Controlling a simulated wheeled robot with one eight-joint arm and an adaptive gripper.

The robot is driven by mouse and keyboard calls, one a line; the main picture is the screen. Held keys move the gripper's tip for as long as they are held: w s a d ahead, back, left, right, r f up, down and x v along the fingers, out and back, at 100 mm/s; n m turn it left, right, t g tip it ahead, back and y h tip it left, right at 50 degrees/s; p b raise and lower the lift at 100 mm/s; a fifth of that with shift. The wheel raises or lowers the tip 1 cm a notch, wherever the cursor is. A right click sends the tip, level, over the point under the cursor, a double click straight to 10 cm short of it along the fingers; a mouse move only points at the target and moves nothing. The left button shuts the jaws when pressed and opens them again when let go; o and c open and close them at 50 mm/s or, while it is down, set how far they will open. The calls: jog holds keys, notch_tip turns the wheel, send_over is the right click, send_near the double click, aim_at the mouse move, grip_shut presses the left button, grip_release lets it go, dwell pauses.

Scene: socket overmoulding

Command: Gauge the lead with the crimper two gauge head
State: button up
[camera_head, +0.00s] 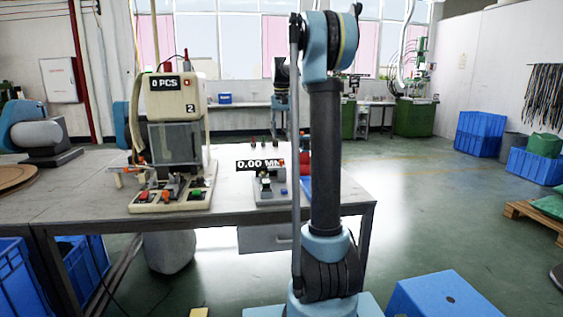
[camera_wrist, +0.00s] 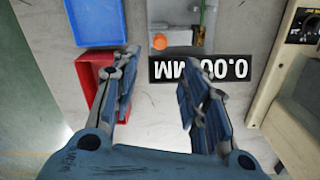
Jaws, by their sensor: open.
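The crimper two machine (camera_head: 172,120) stands on the table, cream-coloured with a "0 PCS" display and the number 2 on it. To its right is the gauge head (camera_head: 268,187), a small grey unit with a black "0.00 MM" display (camera_head: 260,164). In the wrist view the gauge's display (camera_wrist: 199,69) appears upside down, with an orange knob (camera_wrist: 159,41) beside it. My gripper (camera_wrist: 158,82) is open over the table just in front of the display, with nothing between its fingers. I cannot make out a lead for certain in either view.
A red bin (camera_wrist: 93,72) and a blue bin (camera_wrist: 96,22) lie beside the gauge in the wrist view. The crimper's cream base (camera_wrist: 288,112) is at the right. The table (camera_head: 75,182) has bare room left of the crimper.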

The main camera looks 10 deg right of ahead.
notch_tip(320, 180, down, 13)
jog(key=shift+r, duration=0.1)
dwell(0.3)
grip_shut()
